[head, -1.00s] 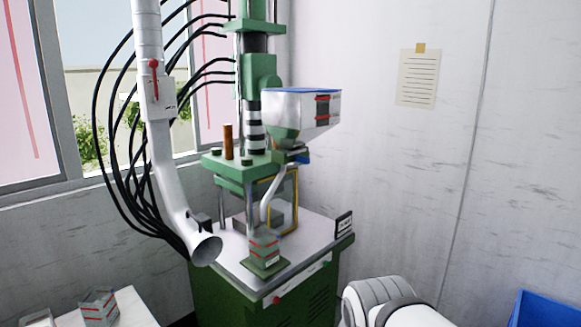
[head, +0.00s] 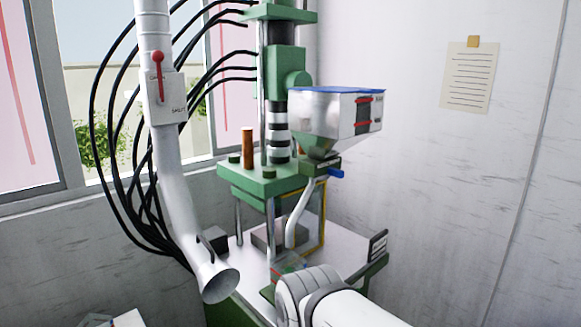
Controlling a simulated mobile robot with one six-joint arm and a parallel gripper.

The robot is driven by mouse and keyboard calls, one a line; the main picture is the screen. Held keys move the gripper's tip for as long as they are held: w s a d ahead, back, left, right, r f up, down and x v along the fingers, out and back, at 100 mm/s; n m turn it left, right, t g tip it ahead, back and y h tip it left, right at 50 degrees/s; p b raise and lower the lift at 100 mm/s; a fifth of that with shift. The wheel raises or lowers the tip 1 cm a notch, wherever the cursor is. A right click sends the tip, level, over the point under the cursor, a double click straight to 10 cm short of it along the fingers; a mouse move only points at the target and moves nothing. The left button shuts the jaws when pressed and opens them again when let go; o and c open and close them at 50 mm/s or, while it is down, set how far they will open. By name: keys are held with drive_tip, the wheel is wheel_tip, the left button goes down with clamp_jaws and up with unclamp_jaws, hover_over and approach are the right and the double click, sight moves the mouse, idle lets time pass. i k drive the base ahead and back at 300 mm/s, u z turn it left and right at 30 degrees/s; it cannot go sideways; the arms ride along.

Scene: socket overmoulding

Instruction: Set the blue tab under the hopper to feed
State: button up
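The hopper (head: 325,125) is a grey funnel-shaped bin with a blue rim, on the right side of the green press (head: 265,180). Under it, the small blue tab (head: 336,173) sticks out to the right from a dark block (head: 320,165) at the hopper's neck. A pale feed tube runs down from there. Which setting the tab is in I cannot read. My white arm shows at the bottom centre, below the hopper and in front of the press table. My gripper is not visible in this view.
A white duct (head: 180,210) with a red lever (head: 158,70) and open flared end stands left of the press. Black hoses arch behind it. A small dark sign (head: 378,244) stands at the table's right edge. Free room lies right of the hopper, before the wall.

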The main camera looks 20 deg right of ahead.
sight(335, 172)
drive_tip(key=z, duration=0.3)
drive_tip(key=i, duration=1.1)
drive_tip(key=z, duration=0.8)
